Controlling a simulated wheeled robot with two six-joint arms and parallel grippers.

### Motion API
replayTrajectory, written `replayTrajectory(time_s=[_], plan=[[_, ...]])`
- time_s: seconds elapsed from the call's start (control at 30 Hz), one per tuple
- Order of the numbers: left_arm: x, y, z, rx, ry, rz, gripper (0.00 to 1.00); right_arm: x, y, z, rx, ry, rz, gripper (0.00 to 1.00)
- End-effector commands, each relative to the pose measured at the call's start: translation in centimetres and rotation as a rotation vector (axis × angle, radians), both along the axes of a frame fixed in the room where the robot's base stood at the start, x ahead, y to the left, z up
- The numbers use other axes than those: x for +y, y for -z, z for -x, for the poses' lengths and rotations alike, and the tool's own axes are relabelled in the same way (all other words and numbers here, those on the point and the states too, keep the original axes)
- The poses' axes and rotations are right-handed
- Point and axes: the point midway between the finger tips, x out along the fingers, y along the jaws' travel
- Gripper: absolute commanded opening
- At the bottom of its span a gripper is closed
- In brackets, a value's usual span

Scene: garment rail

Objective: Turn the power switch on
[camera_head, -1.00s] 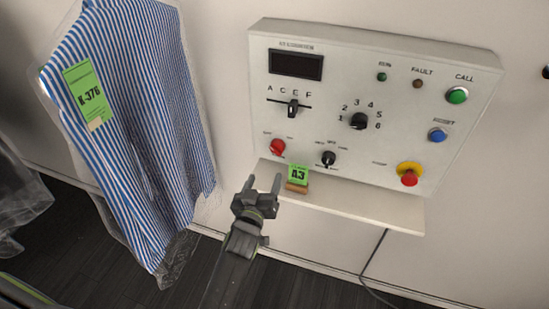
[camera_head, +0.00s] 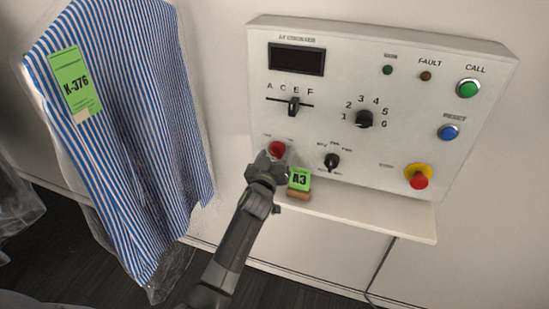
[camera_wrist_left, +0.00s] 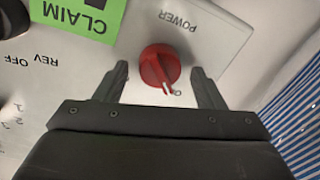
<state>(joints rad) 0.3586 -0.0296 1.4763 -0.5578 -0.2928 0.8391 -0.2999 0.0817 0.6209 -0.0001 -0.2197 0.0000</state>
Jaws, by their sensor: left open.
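The power switch is a red rotary knob (camera_head: 277,149) at the lower left of the white control panel (camera_head: 340,70). In the left wrist view the red knob (camera_wrist_left: 160,66) sits under the word POWER, with its pale pointer mark toward the bottom of that picture. My left gripper (camera_head: 270,163) is at the panel's lower left, just below the knob. In the wrist view its open fingers (camera_wrist_left: 160,82) stand on either side of the knob, with gaps visible and nothing held. My right gripper is not in view.
A bagged striped shirt (camera_head: 125,130) hangs at left. Other knobs and a red emergency button (camera_head: 418,181) are on the panel.

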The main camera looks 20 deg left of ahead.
Motion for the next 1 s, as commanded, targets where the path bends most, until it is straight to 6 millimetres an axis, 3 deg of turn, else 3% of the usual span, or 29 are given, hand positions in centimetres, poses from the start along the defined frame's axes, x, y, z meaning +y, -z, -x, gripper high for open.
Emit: replayTrajectory(time_s=[0.17,0.5,0.77,1.0], plan=[[0.0,-0.01,0.02,0.0,0.0,0.0,0.6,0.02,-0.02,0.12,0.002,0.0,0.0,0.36],[-0.01,0.02,0.04,0.0,0.0,0.001,0.19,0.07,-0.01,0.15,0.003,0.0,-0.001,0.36],[-0.02,0.09,0.05,0.0,0.0,-0.032,0.19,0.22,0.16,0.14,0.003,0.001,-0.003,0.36],[-0.04,0.22,0.05,-0.004,0.0,-0.159,0.19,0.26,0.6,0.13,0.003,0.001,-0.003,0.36]])
